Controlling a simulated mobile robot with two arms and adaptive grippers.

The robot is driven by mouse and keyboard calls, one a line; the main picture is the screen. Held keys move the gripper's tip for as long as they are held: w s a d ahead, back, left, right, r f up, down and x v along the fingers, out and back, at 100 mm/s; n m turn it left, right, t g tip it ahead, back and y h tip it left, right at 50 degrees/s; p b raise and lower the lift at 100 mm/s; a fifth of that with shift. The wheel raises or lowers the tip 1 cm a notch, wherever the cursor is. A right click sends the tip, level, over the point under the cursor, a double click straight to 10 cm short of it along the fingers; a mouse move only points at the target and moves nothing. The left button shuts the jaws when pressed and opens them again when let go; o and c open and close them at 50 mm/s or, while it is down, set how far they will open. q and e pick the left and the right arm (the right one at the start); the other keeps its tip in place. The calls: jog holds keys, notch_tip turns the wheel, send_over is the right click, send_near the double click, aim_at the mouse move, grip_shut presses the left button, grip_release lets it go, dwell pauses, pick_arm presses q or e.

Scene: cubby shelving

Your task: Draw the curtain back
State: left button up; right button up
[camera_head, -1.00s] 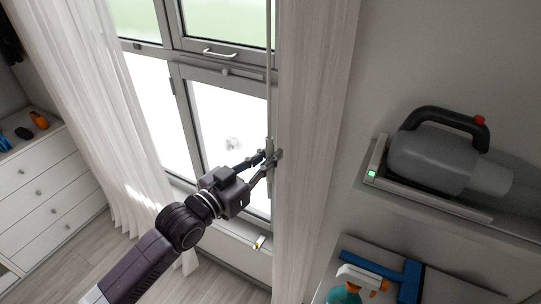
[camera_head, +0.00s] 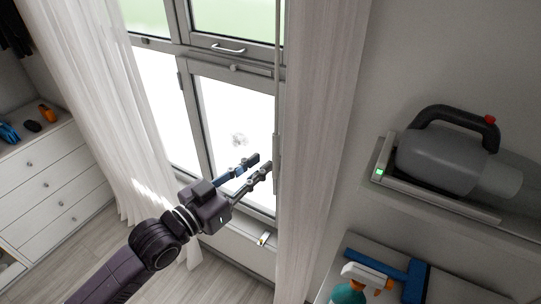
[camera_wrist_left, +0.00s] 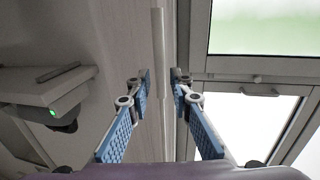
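A white curtain is gathered at the right of the window (camera_head: 325,110), and another pale curtain (camera_head: 85,90) hangs at the left. A thin pull wand (camera_head: 277,150) hangs along the left edge of the right curtain; its pale handle shows in the left wrist view (camera_wrist_left: 158,50). My left gripper (camera_head: 259,165) is open and empty, its fingertips a little left of the wand and apart from it. In the left wrist view the wand stands ahead, between the two spread blue-padded fingers (camera_wrist_left: 160,80). My right gripper is not in view.
The window (camera_head: 228,120) with grey frame and handle (camera_head: 228,48) is behind the gripper. A shelf at right holds a handheld vacuum (camera_head: 445,150); a spray bottle (camera_head: 350,290) and blue tool (camera_head: 405,268) sit below. A white drawer unit (camera_head: 45,180) stands left.

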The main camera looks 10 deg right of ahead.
pick_arm(q)
jog(key=shift+v, duration=2.65)
